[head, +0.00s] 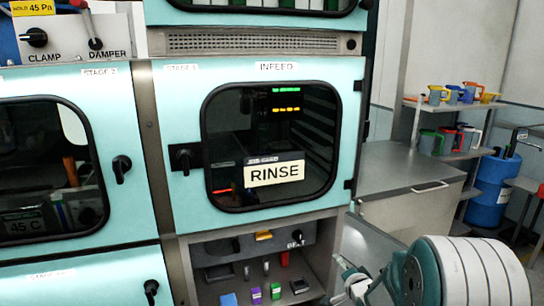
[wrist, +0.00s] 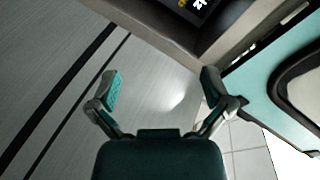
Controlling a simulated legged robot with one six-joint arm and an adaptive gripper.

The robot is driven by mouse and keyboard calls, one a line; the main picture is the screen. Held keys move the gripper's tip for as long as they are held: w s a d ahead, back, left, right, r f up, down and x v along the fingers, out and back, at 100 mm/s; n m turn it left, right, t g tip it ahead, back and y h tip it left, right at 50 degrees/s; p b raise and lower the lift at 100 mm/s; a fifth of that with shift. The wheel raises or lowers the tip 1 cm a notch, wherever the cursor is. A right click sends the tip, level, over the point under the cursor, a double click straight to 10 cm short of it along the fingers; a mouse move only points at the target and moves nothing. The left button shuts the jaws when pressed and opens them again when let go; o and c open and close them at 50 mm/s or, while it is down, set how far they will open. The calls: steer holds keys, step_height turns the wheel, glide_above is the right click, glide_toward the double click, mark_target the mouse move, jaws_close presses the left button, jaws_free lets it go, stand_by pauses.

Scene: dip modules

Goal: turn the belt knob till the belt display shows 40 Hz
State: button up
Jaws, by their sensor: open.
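The label BELT (head: 296,234) is on the dark panel in the open bay below the INFEED door, in the head view. In the head view my gripper (head: 352,284) is at the right of the bay, apart from the panel.
The teal INFEED door (head: 187,220) with a RINSE sign (head: 274,172) is shut above the bay. Several small coloured items, including a purple one (head: 256,294), stand in the bay. A steel bench (head: 405,165) and a jug shelf (head: 460,155) are at the right.

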steer(key=s+a+r+n+g+h, duration=0.1)
steer(key=s+r+n+g+h, duration=0.3)
steer(key=s+r, duration=0.95)
steer(key=s+a+n+g+y, duration=0.1)
steer(key=s+a+n+g, duration=0.1)
steer(key=s, duration=0.9)
steer(key=s+a+n+g+y, duration=0.1)
steer(key=s+a+n+g, duration=0.1)
steer(key=s, duration=0.9)
steer(key=shift+s+n+g, duration=0.35)
steer(key=shift+n+g, duration=0.15)
steer(key=shift+n, duration=0.7)
